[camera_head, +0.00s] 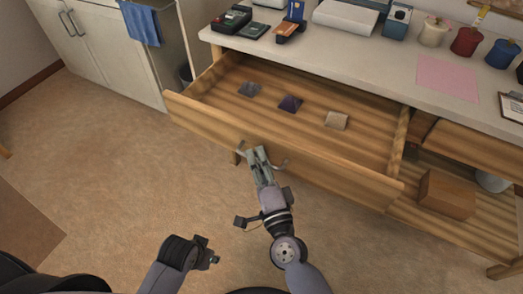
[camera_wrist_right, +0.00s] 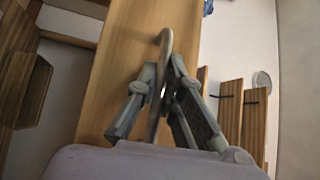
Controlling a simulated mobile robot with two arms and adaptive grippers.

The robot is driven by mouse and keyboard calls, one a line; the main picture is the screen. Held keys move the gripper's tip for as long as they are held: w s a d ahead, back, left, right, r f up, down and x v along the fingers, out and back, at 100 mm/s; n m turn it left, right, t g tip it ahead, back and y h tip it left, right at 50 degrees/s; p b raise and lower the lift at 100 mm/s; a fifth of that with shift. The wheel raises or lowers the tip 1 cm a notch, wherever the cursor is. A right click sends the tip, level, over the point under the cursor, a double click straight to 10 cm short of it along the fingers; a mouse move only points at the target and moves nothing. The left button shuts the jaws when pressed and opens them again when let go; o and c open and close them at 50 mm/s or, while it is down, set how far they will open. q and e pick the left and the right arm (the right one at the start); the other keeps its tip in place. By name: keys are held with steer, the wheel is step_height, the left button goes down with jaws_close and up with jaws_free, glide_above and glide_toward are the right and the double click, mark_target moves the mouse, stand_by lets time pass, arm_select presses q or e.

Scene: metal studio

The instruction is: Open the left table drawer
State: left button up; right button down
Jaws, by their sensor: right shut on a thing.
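The left table drawer (camera_head: 285,145) is wooden and stands pulled well out from under the white tabletop (camera_head: 330,55). Three small flat squares lie in it: grey, dark purple and beige. My right gripper (camera_head: 257,157) is at the middle of the drawer front. In the right wrist view, its fingers (camera_wrist_right: 163,90) are shut on the curved metal handle (camera_wrist_right: 165,45), which runs between them. In the head view, part of the handle (camera_head: 284,165) shows beside the fingers.
A second drawer front (camera_head: 470,145) is closed at the right, above a lower shelf with a cardboard box (camera_head: 446,194). A white cabinet (camera_head: 105,55) with a blue towel (camera_head: 140,22) stands at the left. The floor (camera_head: 130,160) in front is clear.

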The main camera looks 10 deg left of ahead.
steer(key=shift+f, duration=0.1)
steer(key=c, duration=1.7)
jaws_free()
steer(key=shift+s+d, duration=0.1)
steer(key=shift+s, duration=0.05)
steer(key=v, duration=1.1)
steer(key=shift+s+d, duration=0.15)
steer(key=shift+s, duration=0.2)
